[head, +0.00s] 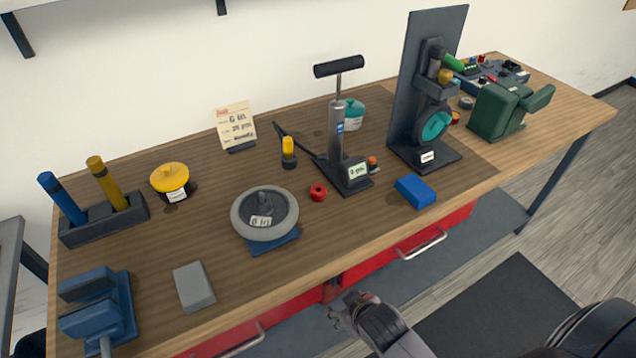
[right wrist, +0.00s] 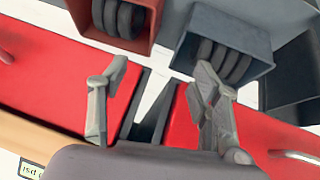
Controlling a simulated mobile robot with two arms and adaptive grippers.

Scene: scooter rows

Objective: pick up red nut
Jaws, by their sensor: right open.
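The red nut (head: 318,193) is a small red ring with a dark hole. It lies on the wooden workbench (head: 230,285) in the head view, between the grey wheel and the base of the upright pump. My right gripper (head: 342,307) is in front of the bench's front edge, nearer to me than the nut and apart from it. In the right wrist view its two fingers (right wrist: 160,95) are spread with nothing between them. The nut does not show in the right wrist view. My left gripper is not in view.
A grey wheel on a blue stand (head: 265,214), a black pump (head: 338,140) and a blue block (head: 415,191) stand around the nut. A grey block (head: 193,287) lies front left. Red drawers (head: 415,240) are under the bench; bins with black tyres (right wrist: 222,48) show in the wrist view.

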